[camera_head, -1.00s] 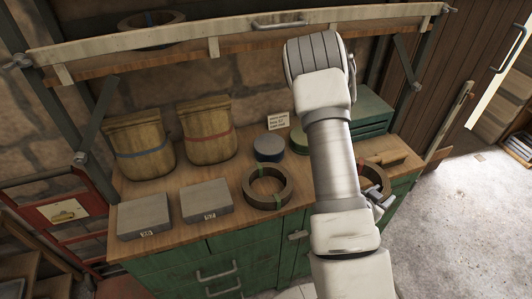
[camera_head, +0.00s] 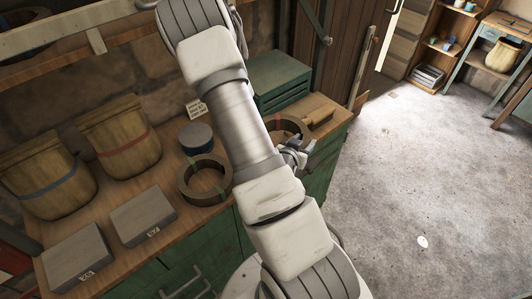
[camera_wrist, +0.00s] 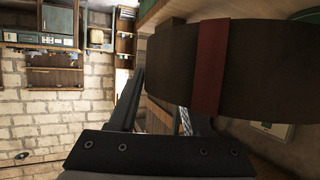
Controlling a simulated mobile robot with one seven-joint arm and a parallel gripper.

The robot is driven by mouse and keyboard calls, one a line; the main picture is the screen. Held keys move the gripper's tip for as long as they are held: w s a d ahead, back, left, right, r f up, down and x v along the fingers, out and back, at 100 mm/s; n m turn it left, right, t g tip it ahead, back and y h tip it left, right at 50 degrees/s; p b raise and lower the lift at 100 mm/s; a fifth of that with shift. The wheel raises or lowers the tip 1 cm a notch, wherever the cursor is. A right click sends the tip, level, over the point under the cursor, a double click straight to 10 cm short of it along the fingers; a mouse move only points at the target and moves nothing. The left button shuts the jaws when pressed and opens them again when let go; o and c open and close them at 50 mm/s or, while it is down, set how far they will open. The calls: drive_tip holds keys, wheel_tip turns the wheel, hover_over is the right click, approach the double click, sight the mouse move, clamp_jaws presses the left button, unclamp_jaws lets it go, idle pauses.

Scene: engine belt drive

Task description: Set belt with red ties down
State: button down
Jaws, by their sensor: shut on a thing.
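The belt with red ties (camera_head: 290,120) is a dark brown ring at the right end of the wooden bench top, partly hidden behind my arm. My gripper (camera_head: 296,149) is shut on its near right side. In the wrist view the belt (camera_wrist: 265,70) fills the upper right, close to the camera, with one red tie across its wall. My gripper's dark fingers (camera_wrist: 155,112) reach up to it there. I cannot tell whether the belt touches the bench top.
A similar belt with green ties (camera_head: 204,180) lies left of my arm. A green case (camera_head: 281,78) stands behind, and a wooden tray (camera_head: 322,112) is at the right.

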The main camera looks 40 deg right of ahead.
drive_tip(key=shift+w+a+f+b, duration=0.2)
drive_tip(key=shift+w+f+b, duration=0.4)
drive_tip(key=shift+b, duration=0.5)
drive_tip(key=b, duration=0.2)
drive_tip(key=w+b, duration=0.1)
drive_tip(key=b, duration=0.2)
drive_tip(key=w+f+b, duration=0.1)
drive_tip(key=b, duration=0.1)
drive_tip(key=shift+a+b, duration=0.25)
drive_tip(key=shift+b, duration=0.1)
drive_tip(key=shift+b, duration=0.45)
drive_tip(key=w+f, duration=0.1)
drive_tip(key=w, duration=0.1)
drive_tip(key=w+a+f, duration=0.1)
drive_tip(key=w, duration=0.1)
drive_tip(key=w+a+f, duration=0.1)
drive_tip(key=w+f, duration=0.1)
drive_tip(key=shift+w+a+b, duration=0.25)
drive_tip(key=shift+w+b, duration=0.15)
drive_tip(key=shift+f+b, duration=0.3)
drive_tip(key=shift+f, duration=1.7)
drive_tip(key=shift+c, duration=1.7)
unclamp_jaws()
